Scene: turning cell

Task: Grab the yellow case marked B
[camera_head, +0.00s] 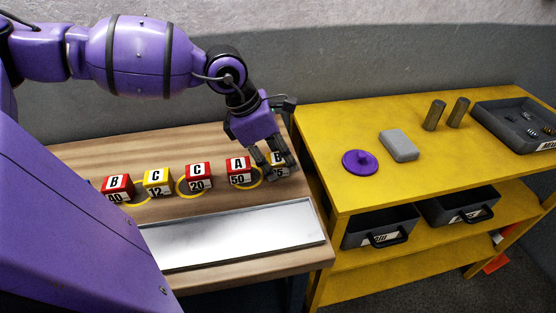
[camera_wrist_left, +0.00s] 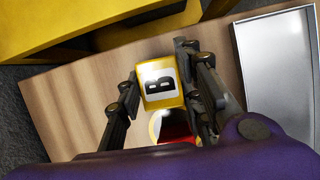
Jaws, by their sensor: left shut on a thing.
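The yellow case marked B (camera_wrist_left: 161,83) shows between the fingers of my left gripper (camera_wrist_left: 158,85) in the left wrist view. In the head view the same case (camera_head: 278,158) is at the right end of the row on the wooden table, partly hidden by the fingers. My left gripper (camera_head: 279,166) comes down over it from above and is shut on it. I cannot tell whether the case is lifted off the table. My right gripper is not in view.
Left of the case stand a red A case (camera_head: 238,170), a red C case (camera_head: 198,176), a yellow C case (camera_head: 158,181) and a red B case (camera_head: 117,187). A metal tray (camera_head: 235,236) lies in front. The yellow bench (camera_head: 350,200) adjoins at right.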

